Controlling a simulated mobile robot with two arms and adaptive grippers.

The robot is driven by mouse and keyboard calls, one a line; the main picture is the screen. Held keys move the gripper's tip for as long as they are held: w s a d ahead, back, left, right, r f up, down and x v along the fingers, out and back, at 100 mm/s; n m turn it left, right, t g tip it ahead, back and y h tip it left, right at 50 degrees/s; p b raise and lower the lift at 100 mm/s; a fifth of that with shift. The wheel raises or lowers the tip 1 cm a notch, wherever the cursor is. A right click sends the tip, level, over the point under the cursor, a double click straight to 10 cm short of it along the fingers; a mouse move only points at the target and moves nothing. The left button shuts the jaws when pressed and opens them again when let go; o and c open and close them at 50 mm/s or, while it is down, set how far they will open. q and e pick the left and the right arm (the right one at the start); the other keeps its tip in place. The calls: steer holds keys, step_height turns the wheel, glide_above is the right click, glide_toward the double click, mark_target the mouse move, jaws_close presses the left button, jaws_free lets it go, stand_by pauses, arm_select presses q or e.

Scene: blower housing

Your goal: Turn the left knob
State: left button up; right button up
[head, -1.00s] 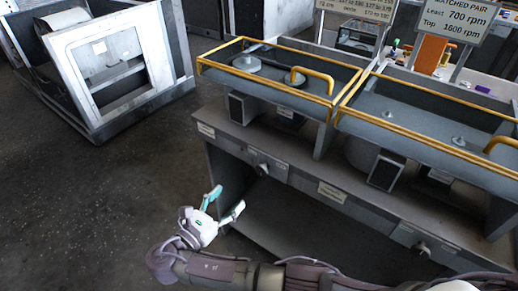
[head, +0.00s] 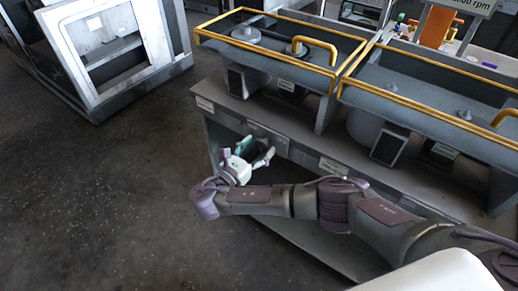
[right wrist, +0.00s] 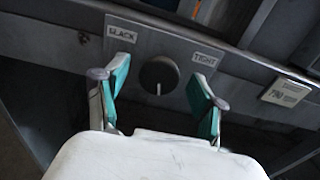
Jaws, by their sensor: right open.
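The left knob (right wrist: 158,75) is round and black with a pale pointer line aimed downward. It sits on a grey plate between a "SLACK" label (right wrist: 121,34) and a "TIGHT" label (right wrist: 207,60). My right gripper (head: 257,148) is open at the left end of the bench front. In the right wrist view its teal-lined fingers stand either side of the knob, with gaps, and no contact shows. In the head view the knob cannot be made out clearly behind the fingers. My left gripper is not in view.
The grey bench (head: 380,178) carries two yellow-railed trays (head: 275,62) above its front panel. Another label plate (right wrist: 285,92) is right of the knob in the right wrist view. A grey cabinet frame (head: 100,45) stands at the back left. The floor (head: 110,190) at left is clear.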

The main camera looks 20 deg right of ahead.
steer(key=shift+w+d, duration=0.2)
steer(key=shift+d, duration=0.05)
steer(key=c, duration=1.1)
steer(key=shift+c, duration=0.2)
steer(key=shift+m, duration=0.3)
